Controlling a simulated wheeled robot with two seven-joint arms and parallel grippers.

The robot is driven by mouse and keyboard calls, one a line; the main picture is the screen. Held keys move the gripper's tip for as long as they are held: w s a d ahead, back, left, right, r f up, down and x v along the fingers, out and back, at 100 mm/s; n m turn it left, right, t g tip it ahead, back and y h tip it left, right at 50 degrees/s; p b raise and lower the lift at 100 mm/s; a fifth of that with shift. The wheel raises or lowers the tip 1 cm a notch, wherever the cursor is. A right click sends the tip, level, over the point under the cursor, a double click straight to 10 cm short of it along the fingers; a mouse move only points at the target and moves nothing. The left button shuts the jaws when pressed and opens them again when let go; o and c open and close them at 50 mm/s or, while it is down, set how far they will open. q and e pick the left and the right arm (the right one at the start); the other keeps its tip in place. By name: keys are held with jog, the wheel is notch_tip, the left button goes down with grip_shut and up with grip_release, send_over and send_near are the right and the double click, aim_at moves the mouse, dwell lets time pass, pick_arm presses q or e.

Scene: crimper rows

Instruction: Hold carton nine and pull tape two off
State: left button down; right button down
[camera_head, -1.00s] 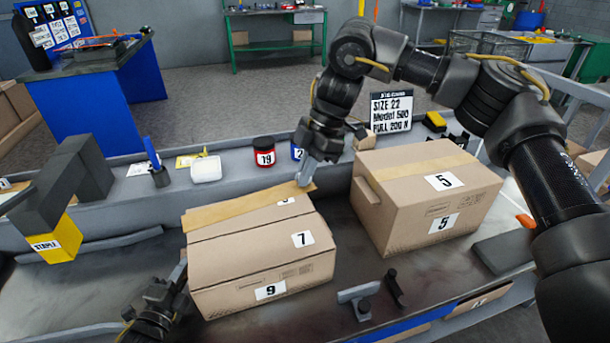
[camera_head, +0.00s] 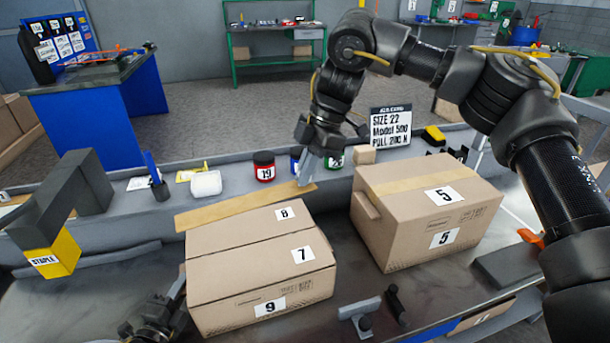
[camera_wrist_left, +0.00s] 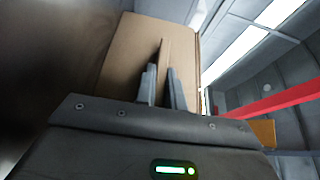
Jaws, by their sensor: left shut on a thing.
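Carton nine (camera_head: 262,268) is a brown box with labels 9, 7 and 8. It stands on the bench left of centre. Tape two (camera_head: 235,207) is a long tan strip along the carton's back top edge, apart from most of the top, its left end sticking out past the carton. My right gripper (camera_head: 305,180) is at the strip's right end and looks shut on it. My left gripper (camera_head: 176,288) is low at the carton's left side. In the left wrist view its fingers (camera_wrist_left: 163,88) are shut on a thin cardboard edge of the carton (camera_wrist_left: 135,55).
Carton five (camera_head: 425,215) stands close to the right, with its own tape on top. Numbered jars (camera_head: 264,166) line the shelf behind.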

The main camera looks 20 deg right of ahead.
jog(key=shift+r, duration=1.8)
pick_arm(q)
jog(key=c, duration=1.4)
grip_release()
jog(key=shift+s, duration=0.1)
jog(key=v, duration=1.1)
jog(key=shift+s+a, duration=0.3)
